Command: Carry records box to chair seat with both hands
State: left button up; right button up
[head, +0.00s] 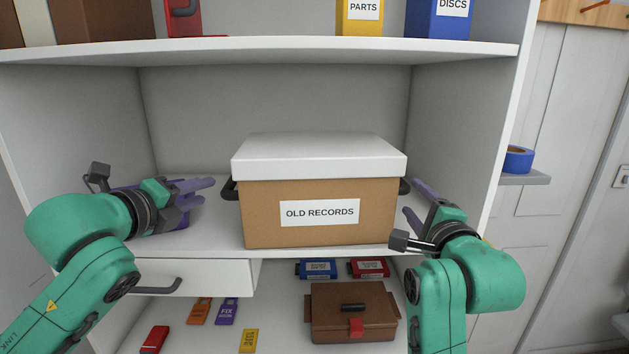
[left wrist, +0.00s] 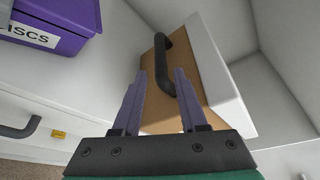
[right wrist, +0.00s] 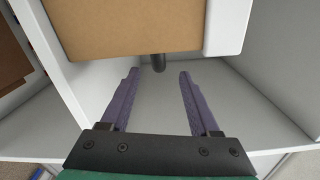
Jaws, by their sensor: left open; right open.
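The records box (head: 318,230) is brown cardboard with a white lid (head: 320,155) and an "OLD RECORDS" label. It stands on the middle shelf, with a dark handle at each end. My left gripper (head: 212,184) is open and empty, left of the box. In the left wrist view, the left handle (left wrist: 168,62) lies ahead of the open fingers (left wrist: 158,75). My right gripper (head: 410,198) is open, close to the box's right end. In the right wrist view, the right handle (right wrist: 158,62) is just beyond the open fingers (right wrist: 158,72).
A purple bin (left wrist: 62,22) stands on the shelf behind my left gripper. A drawer (head: 190,276) sits below the shelf at left. A brown case (head: 352,302) lies lower down. The upper shelf (head: 270,46) overhangs the box. Blue tape (head: 518,158) lies on a side ledge.

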aim_at(232, 183)
pick_arm(q)
jog(key=x, duration=1.2)
jog(key=shift+f, duration=0.1)
pick_arm(e)
jog(key=w, duration=1.2)
jog(key=shift+d+f, duration=0.25)
jog(key=shift+f, duration=0.05)
pick_arm(q)
jog(key=shift+s, duration=0.2)
pick_arm(e)
jog(key=shift+s+r, duration=0.15)
jog(key=shift+s, duration=0.05)
pick_arm(q)
jog(key=shift+s+r, duration=0.2)
jog(key=c, duration=0.6)
pick_arm(e)
jog(key=shift+s, duration=0.15)
jog(key=c, duration=0.6)
pick_arm(q)
grip_shut()
pick_arm(e)
jog(key=shift+r, duration=0.1)
grip_shut()
pick_arm(q)
jog(key=shift+w, duration=0.1)
jog(key=shift+f, duration=0.1)
